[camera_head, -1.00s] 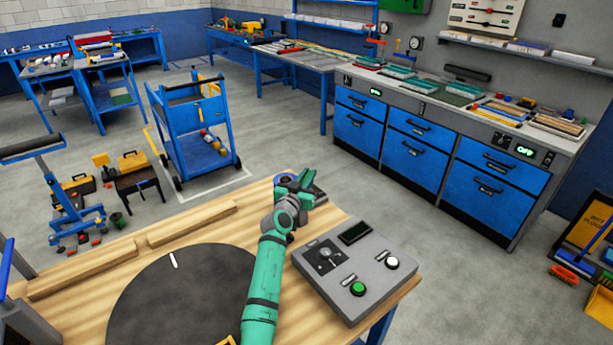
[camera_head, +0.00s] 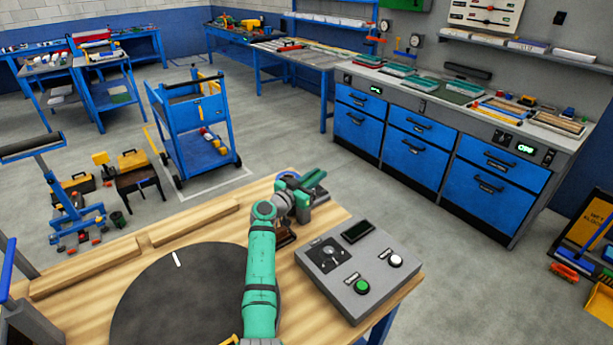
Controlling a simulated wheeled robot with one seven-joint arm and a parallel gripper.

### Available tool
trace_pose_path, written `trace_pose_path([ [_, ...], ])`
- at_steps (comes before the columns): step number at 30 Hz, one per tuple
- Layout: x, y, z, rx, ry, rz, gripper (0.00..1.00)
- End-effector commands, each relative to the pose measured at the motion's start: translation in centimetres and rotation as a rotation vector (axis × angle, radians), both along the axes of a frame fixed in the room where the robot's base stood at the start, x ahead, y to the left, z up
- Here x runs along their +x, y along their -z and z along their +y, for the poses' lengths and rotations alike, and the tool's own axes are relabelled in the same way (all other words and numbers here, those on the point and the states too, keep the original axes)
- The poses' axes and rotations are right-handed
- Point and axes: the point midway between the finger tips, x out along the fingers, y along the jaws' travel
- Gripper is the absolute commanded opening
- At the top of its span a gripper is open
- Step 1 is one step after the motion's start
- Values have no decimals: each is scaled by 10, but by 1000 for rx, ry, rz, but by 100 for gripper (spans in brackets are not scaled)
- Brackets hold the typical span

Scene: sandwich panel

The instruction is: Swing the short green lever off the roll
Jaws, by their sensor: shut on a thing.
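My green arm reaches across the wooden table to my gripper (camera_head: 308,195) at the table's far edge. The gripper is shut at a small fixture, a dark grey part (camera_head: 319,191) of which shows just behind it. The short green lever is at the jaws, but I cannot separate its outline from the green of my gripper. My wrist and gripper hide most of the fixture. I cannot make out the roll, nor how far the lever stands from it.
A grey control box (camera_head: 350,275) with a green and a white button stands right of my arm. A dark round disc (camera_head: 160,300) and wooden strips (camera_head: 90,268) lie to the left. A blue trolley (camera_head: 205,150) stands on the floor beyond the table.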

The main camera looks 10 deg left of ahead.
Motion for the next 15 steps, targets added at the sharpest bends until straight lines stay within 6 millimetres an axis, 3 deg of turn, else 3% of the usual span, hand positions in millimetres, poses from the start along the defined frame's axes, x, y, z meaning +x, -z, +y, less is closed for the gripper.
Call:
trace_pose_path([
  [12,0,2,-4,2,10,3,0],
  [13,0,2,-4,2,10,3,16],
  [15,0,2,-4,2,10,3,33],
])
